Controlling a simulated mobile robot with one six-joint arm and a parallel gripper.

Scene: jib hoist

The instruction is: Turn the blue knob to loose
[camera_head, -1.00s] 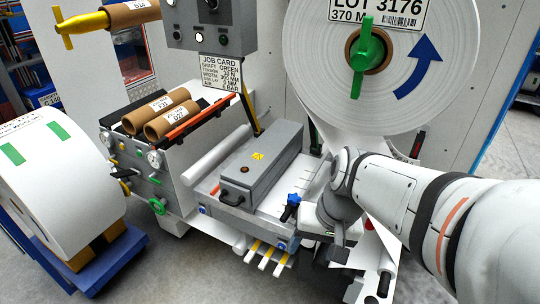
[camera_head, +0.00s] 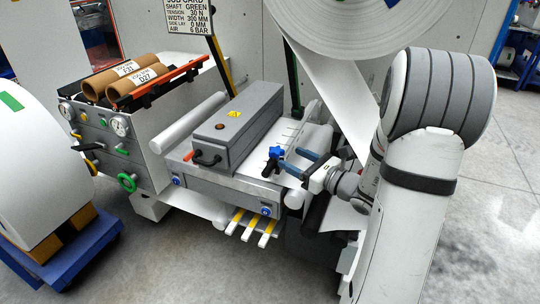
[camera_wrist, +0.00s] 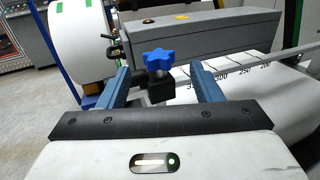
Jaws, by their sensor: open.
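The blue knob (camera_head: 275,153) is a star-shaped handle on a dark clamp block at the front right of the machine's table. In the wrist view the blue knob (camera_wrist: 160,60) stands upright on its black block (camera_wrist: 159,88), beyond and between my fingertips. My gripper (camera_head: 295,158) reaches in from the right in the head view, its two blue fingers apart. In the wrist view my gripper (camera_wrist: 160,76) is open and empty, with one finger on each side of the knob's line. Whether a fingertip touches the block cannot be told.
A grey box with a black handle (camera_head: 238,135) lies left of the knob. A printed scale (camera_wrist: 225,78) runs right of it on the white web. Blue round buttons (camera_head: 266,210) sit on the front face below. A large white roll (camera_head: 350,22) hangs above.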

